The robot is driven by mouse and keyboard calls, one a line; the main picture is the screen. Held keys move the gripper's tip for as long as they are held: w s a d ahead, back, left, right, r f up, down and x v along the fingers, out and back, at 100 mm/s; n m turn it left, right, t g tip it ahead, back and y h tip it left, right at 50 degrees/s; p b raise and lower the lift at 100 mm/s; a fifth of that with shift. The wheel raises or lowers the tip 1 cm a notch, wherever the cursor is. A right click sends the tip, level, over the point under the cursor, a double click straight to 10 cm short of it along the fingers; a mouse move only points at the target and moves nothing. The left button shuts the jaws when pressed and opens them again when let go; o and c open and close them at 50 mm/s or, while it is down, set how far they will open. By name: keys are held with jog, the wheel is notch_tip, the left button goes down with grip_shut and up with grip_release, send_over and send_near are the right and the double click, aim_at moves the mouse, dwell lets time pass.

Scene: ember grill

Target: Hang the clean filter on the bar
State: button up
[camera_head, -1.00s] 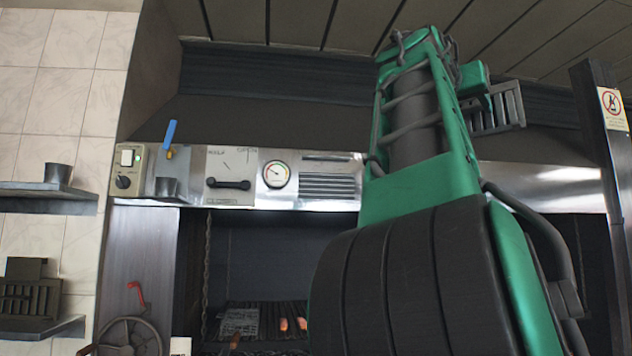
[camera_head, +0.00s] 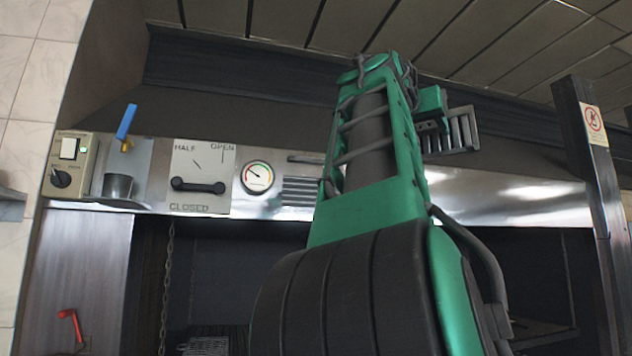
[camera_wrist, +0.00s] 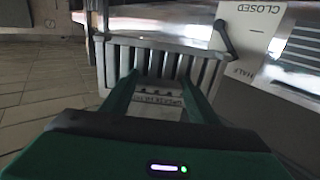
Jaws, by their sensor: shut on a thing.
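The filter (camera_head: 462,132) is a grey slatted panel held at the far end of my arm, in front of the steel hood face. It fills the upper middle of the wrist view (camera_wrist: 202,72), its slats upright, with blurred lettering below them. My gripper (camera_wrist: 157,86) is shut on it, the two green fingers reaching to the slats. In the head view my arm hides most of my gripper. I cannot make out which part is the bar.
The hood face carries a damper plate (camera_head: 201,150) with a dark handle, a round gauge (camera_head: 257,177), a blue lever (camera_head: 127,122) and a switch box (camera_head: 68,165). A dark post with a sign (camera_head: 593,126) stands at right. Beneath is the dark grill opening (camera_head: 215,270).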

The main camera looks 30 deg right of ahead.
jog(key=shift+w+a, duration=0.1)
jog(key=w+a+f+n+t+y, duration=0.4)
jog(key=w+a+n+t+y, duration=0.15)
jog(key=w, duration=0.45)
jog(key=w+a+f+n+t+y, duration=0.45)
jog(key=w+a+y, duration=0.2)
jog(key=w, duration=0.35)
jog(key=shift+t, duration=0.3)
jog(key=shift+r+x, duration=0.15)
jog(key=shift+x, duration=1.2)
jog(key=shift+r+x, duration=0.2)
jog(key=shift+x, duration=1.2)
jog(key=shift+r+x, duration=0.15)
jog(key=shift+x, duration=1.2)
jog(key=shift+a+f, duration=0.1)
jog(key=shift+f, duration=0.85)
jog(key=shift+w, duration=0.1)
jog(key=o, duration=1.5)
jog(key=shift+c, duration=0.2)
